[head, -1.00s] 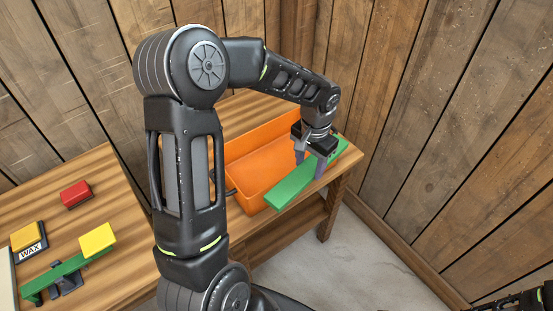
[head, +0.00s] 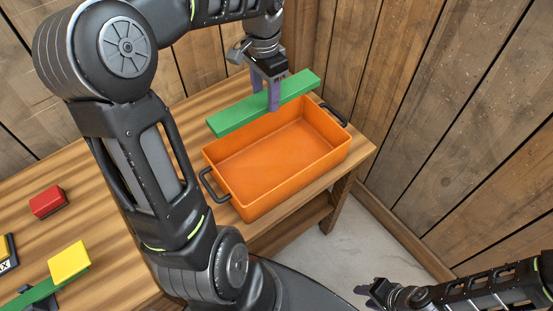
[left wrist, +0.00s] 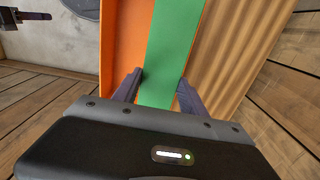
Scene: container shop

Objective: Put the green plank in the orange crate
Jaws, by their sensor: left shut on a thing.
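The green plank (head: 234,118) is held in my left gripper (head: 266,97), with a finger on each side of it near its middle. It is above the far long side of the orange crate (head: 262,203), and I cannot tell how high. The crate stands on the wooden table with an empty floor. In the left wrist view the plank (left wrist: 172,50) runs between the two fingers, with the crate (left wrist: 124,45) on its left. My right gripper (head: 368,291) is low at the right, away from the crate, its jaws too small to read.
The crate has black handles (head: 334,115) at both ends. A red block (head: 48,201), a yellow block (head: 69,260) and another green strip (head: 40,292) are at the left. My left arm covers part of the table. Plank walls stand behind and at the right.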

